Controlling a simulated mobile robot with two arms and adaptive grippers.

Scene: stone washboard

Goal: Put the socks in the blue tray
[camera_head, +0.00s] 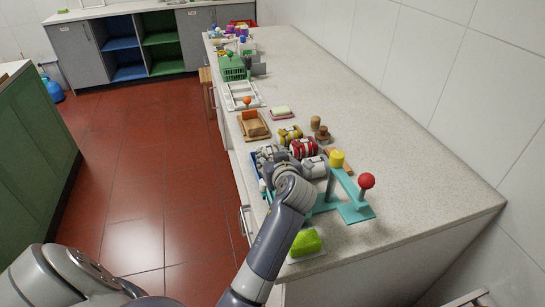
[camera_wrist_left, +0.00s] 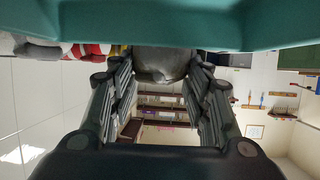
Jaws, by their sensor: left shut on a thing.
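My left gripper (camera_head: 268,156) is over the blue tray (camera_head: 256,166), which is mostly hidden by the gripper and arm. In the left wrist view, its fingers (camera_wrist_left: 160,80) are shut on a grey rounded thing, apparently a grey sock (camera_wrist_left: 160,62). On the counter to the right lie a yellow rolled sock (camera_head: 289,134), a red striped one (camera_head: 303,148) and a pale grey one (camera_head: 314,167). The red (camera_wrist_left: 76,50) and yellow (camera_wrist_left: 116,50) ones also show in the left wrist view. I cannot tell whether the held sock touches the tray. My right gripper is not in view.
A teal stand (camera_head: 355,210) with a red ball (camera_head: 366,180) and a yellow knob (camera_head: 336,158) stands close right of my arm. A green sponge (camera_head: 306,242) is near the front edge. A wooden holder (camera_head: 253,125) lies behind the tray. The counter's right side is clear.

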